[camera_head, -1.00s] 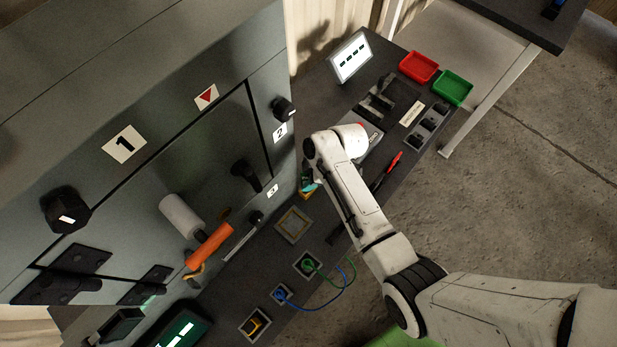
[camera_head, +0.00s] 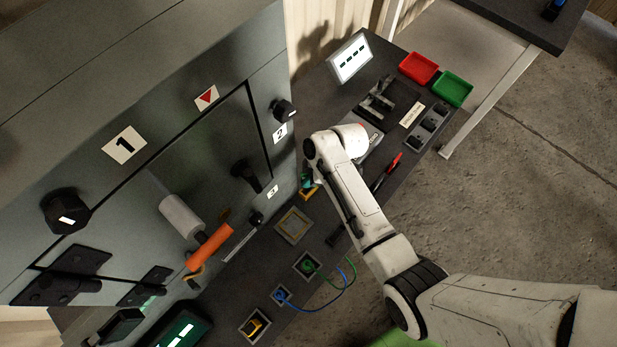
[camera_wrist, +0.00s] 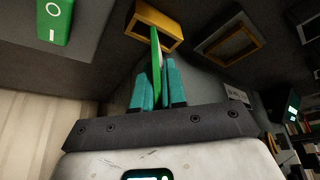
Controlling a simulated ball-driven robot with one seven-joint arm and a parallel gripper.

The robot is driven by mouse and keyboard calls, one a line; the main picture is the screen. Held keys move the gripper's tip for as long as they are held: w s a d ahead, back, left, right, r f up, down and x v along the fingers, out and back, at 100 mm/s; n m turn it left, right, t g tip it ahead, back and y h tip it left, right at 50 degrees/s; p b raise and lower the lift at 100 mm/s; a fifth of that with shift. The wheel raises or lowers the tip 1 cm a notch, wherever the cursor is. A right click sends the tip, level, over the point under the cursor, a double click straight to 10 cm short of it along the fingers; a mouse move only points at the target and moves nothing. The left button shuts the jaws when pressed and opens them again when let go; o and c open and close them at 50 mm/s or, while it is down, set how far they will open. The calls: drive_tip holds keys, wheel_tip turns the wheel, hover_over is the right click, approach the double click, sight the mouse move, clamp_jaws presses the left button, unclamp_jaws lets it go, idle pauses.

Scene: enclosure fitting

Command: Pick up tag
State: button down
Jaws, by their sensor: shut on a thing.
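A thin green tag (camera_wrist: 156,62), seen nearly edge-on in the wrist view, stands between the teal fingers of my gripper (camera_wrist: 157,88). The gripper is shut on it. The tag's far end overlaps a yellow holder (camera_wrist: 136,22); I cannot tell whether it is still inside it. In the head view my gripper (camera_head: 308,183) is small and partly hidden by my wrist, low beside the cabinet at the bench. The tag cannot be made out clearly there.
The grey cabinet (camera_head: 100,200) with black knobs and an orange handle (camera_head: 209,246) stands close on the left. A yellow-rimmed frame (camera_head: 293,226) and cabled sockets lie nearby on the bench. Red (camera_head: 418,68) and green (camera_head: 453,88) trays sit at the far end.

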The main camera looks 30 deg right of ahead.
drive_tip(key=shift+r, duration=0.7)
drive_tip(key=s+d+r, duration=0.4)
drive_tip(key=s+r, duration=0.7)
drive_tip(key=s, duration=0.2)
drive_tip(key=shift+s+d+r+b, duration=0.15)
drive_tip(key=shift+d+b, duration=0.05)
drive_tip(key=shift+b, duration=0.15)
drive_tip(key=w+a+f, duration=0.1)
drive_tip(key=w+f, duration=0.2)
drive_tip(key=w, duration=0.1)
drive_tip(key=w+a+f, duration=0.2)
drive_tip(key=w+f, duration=0.1)
drive_tip(key=w, duration=0.1)
drive_tip(key=w+a+f, duration=0.1)
drive_tip(key=w+f, duration=0.2)
drive_tip(key=w, duration=0.2)
drive_tip(key=shift+w+a+f, duration=0.1)
drive_tip(key=shift+a+f, duration=0.05)
drive_tip(key=shift+f, duration=0.25)
drive_tip(key=shift+f+p, duration=0.6)
drive_tip(key=shift+f, duration=0.85)
